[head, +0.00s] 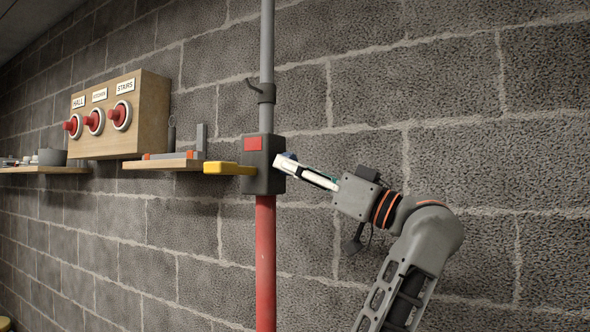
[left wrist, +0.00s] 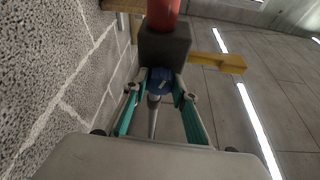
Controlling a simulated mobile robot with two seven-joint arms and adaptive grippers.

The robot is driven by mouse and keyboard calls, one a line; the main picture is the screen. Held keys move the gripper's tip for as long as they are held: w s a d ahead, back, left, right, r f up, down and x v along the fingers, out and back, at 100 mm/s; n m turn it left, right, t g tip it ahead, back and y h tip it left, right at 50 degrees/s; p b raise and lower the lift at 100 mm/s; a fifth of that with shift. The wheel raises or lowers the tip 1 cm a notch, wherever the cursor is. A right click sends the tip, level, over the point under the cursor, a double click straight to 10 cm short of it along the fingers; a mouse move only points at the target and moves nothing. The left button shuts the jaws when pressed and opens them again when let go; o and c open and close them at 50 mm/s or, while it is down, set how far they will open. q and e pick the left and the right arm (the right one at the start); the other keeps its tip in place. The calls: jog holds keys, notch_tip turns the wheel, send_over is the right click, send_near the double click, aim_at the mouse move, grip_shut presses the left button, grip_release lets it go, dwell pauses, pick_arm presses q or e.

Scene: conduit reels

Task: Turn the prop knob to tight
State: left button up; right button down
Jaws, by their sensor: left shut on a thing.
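A vertical prop has a grey upper tube (head: 267,45), a red lower tube (head: 265,262) and a dark box (head: 263,178) between them. A blue prop knob sits on the box's right side, mostly hidden by my gripper in the head view. In the left wrist view the blue knob (left wrist: 160,80) lies between the fingertips and bears a small pale mark. My left gripper (head: 284,163) comes to the box from the right, shut on the knob. A yellow lever (head: 229,168) sticks out from the box's left side. My right gripper is not in view.
A grey block wall (head: 460,130) stands close behind the prop. Left of it are a wooden shelf (head: 163,162) and a wooden panel (head: 142,100) with red knobs labelled HALL, STAIRS and one hard to read. A clamp (head: 262,92) sits on the upper tube. Right of my arm is free room.

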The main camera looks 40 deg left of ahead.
pick_arm(q)
jog(key=shift+s+r+m+t+h+b, duration=0.15)
jog(key=shift+m+t, duration=0.65)
jog(key=shift+m, duration=0.7)
jog(key=shift+f+m+t+h+b, duration=0.1)
jog(key=shift+m+t, duration=0.7)
jog(key=shift+m, duration=0.7)
jog(key=shift+s+r+m+t+h+b, duration=0.15)
jog(key=shift+m+t, duration=0.65)
jog(key=shift+m, duration=0.7)
jog(key=shift+w+f, duration=0.1)
jog(key=o, duration=1.1)
jog(key=shift+d+m, duration=0.15)
jog(key=shift+m, duration=0.15)
jog(key=v, duration=0.7)
jog(key=shift+d+f, duration=0.1)
jog(key=shift+d, duration=0.05)
